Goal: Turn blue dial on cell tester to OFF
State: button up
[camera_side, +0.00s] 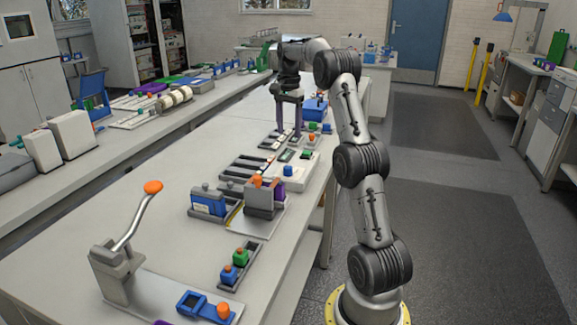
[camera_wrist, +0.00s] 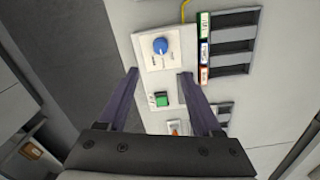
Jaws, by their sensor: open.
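The blue dial (camera_wrist: 160,46) sits on a square white panel of the cell tester (camera_wrist: 143,38). It also shows in the side view (camera_side: 288,170). A small white mark shows on the dial, but the panel's lettering is too small to read. My gripper (camera_wrist: 158,73) is open and empty, with two purple fingers. In the wrist view its fingertips lie below the dial in the picture, one to each side. In the side view my gripper (camera_side: 289,134) is beyond the dial and points down, apart from it.
A green button (camera_wrist: 161,99) is between my fingers in the wrist view. Dark slots (camera_wrist: 233,47) with green, blue and orange labels lie right of the dial. An orange-knobbed lever (camera_side: 153,187) stands at the near left. The bench's left part is mostly clear.

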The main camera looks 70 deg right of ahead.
aim_at(289, 166)
notch_tip(289, 166, down, 13)
jog(key=shift+f, duration=0.2)
dwell(0.3)
grip_shut()
